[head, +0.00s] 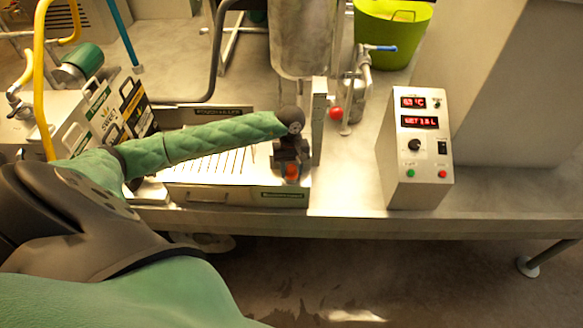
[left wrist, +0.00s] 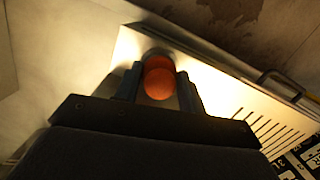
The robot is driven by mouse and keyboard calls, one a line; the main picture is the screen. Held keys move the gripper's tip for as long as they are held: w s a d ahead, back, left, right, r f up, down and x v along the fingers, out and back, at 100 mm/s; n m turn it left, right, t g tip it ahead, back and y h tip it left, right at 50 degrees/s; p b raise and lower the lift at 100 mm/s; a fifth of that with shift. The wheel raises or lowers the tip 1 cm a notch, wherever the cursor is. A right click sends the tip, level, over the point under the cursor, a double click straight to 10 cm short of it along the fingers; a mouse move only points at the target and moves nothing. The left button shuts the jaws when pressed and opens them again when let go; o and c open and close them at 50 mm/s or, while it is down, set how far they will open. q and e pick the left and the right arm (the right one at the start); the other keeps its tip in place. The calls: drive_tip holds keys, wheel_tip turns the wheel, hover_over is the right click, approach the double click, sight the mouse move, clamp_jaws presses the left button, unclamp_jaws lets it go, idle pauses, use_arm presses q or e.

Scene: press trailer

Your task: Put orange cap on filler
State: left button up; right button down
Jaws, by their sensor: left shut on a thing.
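The orange cap (head: 291,171) is at the right end of the filler (head: 237,192), a low metal tray-like unit with dark slots, below a tall metal tank (head: 300,40). My left gripper (head: 291,163) points down over the filler and is shut on the orange cap. In the left wrist view the cap (left wrist: 160,84) sits between the two fingers (left wrist: 159,88), over the filler's bright plate (left wrist: 215,90). A second orange rounded shape overlaps it there; I cannot tell what it is. The cap's underside is hidden. My right gripper is not in view.
A white control box (head: 415,150) with red displays stands to the right. A red ball knob (head: 336,113) and a blue-handled tap (head: 375,50) are behind. The bench (head: 345,185) is bare between filler and control box.

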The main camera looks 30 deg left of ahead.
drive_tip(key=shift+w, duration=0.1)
use_arm(q)
drive_tip(key=shift+f, duration=0.1)
drive_tip(key=o, duration=1)
drive_tip(key=shift+o, duration=0.2)
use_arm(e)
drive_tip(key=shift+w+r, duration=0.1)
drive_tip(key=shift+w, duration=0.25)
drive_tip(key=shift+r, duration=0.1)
